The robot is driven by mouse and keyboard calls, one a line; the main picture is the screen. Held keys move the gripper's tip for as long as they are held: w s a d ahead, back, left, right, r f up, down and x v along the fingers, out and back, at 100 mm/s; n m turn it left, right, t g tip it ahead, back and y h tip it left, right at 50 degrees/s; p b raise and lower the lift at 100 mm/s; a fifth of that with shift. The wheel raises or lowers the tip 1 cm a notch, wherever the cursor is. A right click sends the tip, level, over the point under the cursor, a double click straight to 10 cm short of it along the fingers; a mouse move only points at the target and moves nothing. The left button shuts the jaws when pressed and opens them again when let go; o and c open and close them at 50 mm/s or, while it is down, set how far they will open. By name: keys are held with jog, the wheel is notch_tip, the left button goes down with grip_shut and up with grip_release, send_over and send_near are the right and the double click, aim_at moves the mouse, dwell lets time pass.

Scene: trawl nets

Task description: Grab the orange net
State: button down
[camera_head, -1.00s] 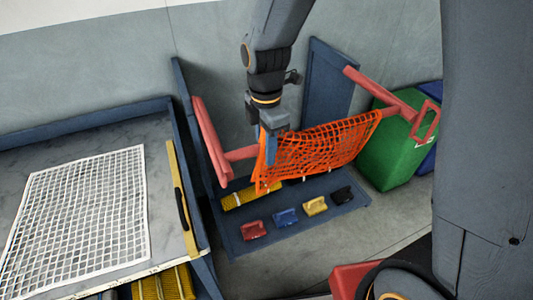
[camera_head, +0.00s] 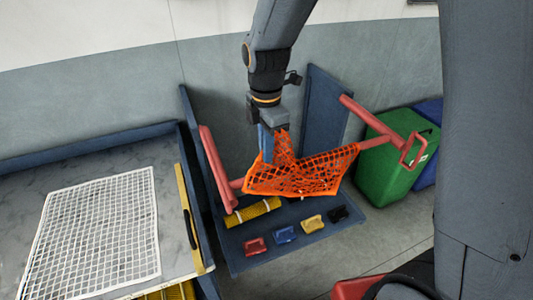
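The orange net (camera_head: 305,176) hangs over the red bar of a rack, with a part of it pulled up to a peak. My gripper (camera_head: 268,150) is at this peak, at the net's upper left, pointing down. Its blue fingers reach down to the orange mesh, and the net rises to them, so it looks shut on the net. The far finger and the exact grip are hidden by the mesh.
The red rack (camera_head: 217,170) has a handle frame (camera_head: 413,149) at right. A blue base (camera_head: 330,235) below bears several coloured blocks and a yellow roll (camera_head: 252,211). A white net (camera_head: 95,235) lies on the left table. A green bin (camera_head: 390,170) stands at right.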

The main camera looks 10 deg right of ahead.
notch_tip(320, 180, up, 14)
jog(key=shift+r, duration=0.15)
dwell(0.3)
